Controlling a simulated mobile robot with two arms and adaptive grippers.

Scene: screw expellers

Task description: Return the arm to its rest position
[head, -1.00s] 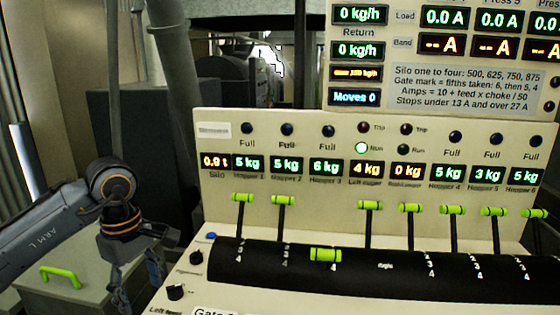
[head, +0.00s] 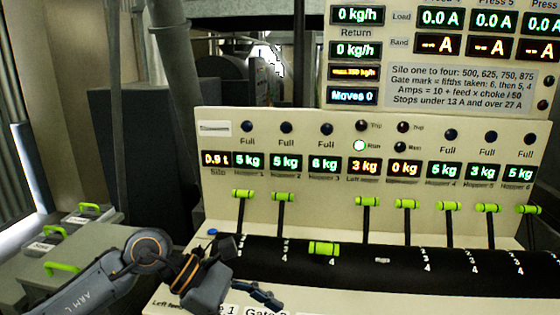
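My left arm comes in at the lower left. Its gripper (head: 258,296) is low in front of the control panel (head: 215,188), at its front left corner, over the lower face with the gate labels. Only part of the fingers shows, so I cannot tell whether they are open or shut. No held thing is visible, and I cannot tell whether the gripper touches the panel. The wrist hides the left knobs. My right gripper is not in view.
Green-handled levers stand up along the panel; the third handle (head: 324,248) is lowered onto the black curved strip (head: 440,262). Lit displays (head: 365,167) run above them. Grey boxes with green handles (head: 62,267) stand at left. A pipe (head: 178,80) rises behind.

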